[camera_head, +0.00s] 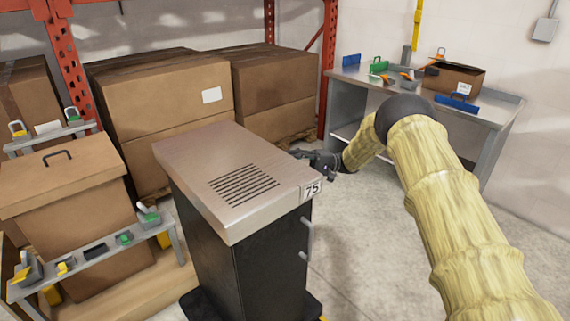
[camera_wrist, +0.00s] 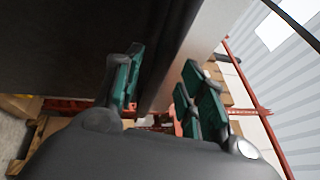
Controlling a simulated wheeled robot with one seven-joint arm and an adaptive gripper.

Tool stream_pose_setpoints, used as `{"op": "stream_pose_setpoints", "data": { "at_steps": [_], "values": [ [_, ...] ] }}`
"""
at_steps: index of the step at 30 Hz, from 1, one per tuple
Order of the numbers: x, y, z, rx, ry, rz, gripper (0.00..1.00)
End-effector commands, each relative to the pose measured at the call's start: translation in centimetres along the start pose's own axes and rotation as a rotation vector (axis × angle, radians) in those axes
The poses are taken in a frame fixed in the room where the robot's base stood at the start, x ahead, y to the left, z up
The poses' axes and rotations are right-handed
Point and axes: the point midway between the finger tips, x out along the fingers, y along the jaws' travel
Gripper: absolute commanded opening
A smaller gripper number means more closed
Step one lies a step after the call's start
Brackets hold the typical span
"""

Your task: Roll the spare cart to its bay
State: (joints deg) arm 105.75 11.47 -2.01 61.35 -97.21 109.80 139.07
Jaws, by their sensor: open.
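The cart (camera_head: 240,255) is a black cabinet with a brownish-grey slotted top, a label reading 75 and a grey upright handle (camera_head: 309,238) on its right side. It stands upright on a dark base in the middle of the head view. My gripper (camera_head: 318,160) is just beyond the top's right corner, partly hidden by it. In the wrist view my gripper (camera_wrist: 163,88) is open, its green-padded fingers apart. The cart's dark side (camera_wrist: 70,45) and a pale edge fill the view close ahead; contact cannot be told. No marked bay is identifiable.
Large cardboard boxes (camera_head: 160,95) stand behind the cart by an orange rack (camera_head: 68,50). A low grey bench (camera_head: 100,253) with small tools is close on the left. A grey workbench (camera_head: 500,112) is at the back right. Concrete floor (camera_head: 365,240) is clear right of the cart.

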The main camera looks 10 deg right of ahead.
Motion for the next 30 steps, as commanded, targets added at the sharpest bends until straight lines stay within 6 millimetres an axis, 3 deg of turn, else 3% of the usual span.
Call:
{"op": "stream_pose_setpoints", "data": {
  "at_steps": [6,13,20,30],
  "values": [
    [-4.2,0.1,0.0,-0.002,0.003,0.000,0.41],
    [-7.8,0.0,0.0,-0.002,0.003,-0.002,0.41],
    [-9.2,-0.1,0.0,-0.003,0.002,-0.001,0.41],
    [-9.3,-0.1,0.0,-0.002,0.002,-0.001,0.41]
  ]
}}
